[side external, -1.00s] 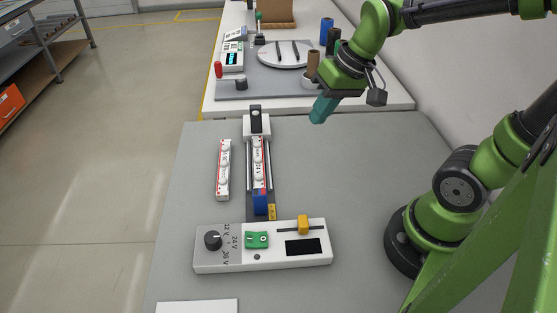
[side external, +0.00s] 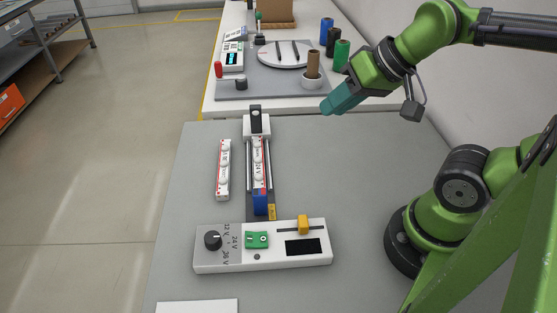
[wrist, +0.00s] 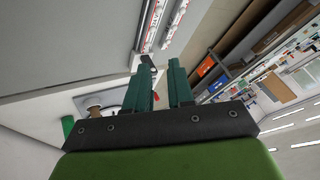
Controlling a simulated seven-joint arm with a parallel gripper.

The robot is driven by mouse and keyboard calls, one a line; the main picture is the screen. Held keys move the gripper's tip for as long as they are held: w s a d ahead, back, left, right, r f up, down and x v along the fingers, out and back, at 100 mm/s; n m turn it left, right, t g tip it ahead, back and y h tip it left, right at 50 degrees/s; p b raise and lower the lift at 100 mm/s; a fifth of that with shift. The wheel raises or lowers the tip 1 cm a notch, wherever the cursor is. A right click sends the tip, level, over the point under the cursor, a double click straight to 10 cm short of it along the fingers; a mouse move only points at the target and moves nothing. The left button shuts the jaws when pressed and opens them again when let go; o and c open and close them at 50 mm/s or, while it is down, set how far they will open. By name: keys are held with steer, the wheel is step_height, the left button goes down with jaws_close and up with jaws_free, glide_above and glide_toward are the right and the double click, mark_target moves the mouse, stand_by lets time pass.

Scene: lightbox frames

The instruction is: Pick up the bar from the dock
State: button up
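A white bar (side external: 260,163) with a red edge and a 24 V label lies in the dock (side external: 248,165), a narrow railed slot with a white block at its far end and a blue block at its near end. A similar white bar (side external: 223,170) lies on the table left of the dock. My gripper (side external: 325,107) is in the air, right of and beyond the dock, tilted and apart from both bars. In the wrist view, its teal fingers (wrist: 156,70) stand apart with nothing between them. The docked bar (wrist: 149,24) shows beyond them.
A white control box (side external: 285,259) with a knob, green switch, yellow slider and dark screen stands at the dock's near end. A second table behind holds a round plate (side external: 284,54) and colored cylinders (side external: 342,53). The grey tabletop right of the dock is clear.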

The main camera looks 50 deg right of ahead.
steer(key=o, duration=0.7)
steer(key=m+g+h, duration=0.2)
steer(key=m+g, duration=0.3)
steer(key=g, duration=0.2)
glide_above(258, 158)
step_height(258, 158, down, 6)
step_height(258, 158, down, 11)
steer(key=shift+w+f, duration=0.1)
steer(key=shift+w, duration=0.05)
steer(key=shift+s+f, duration=0.2)
steer(key=shift+f, duration=2.35)
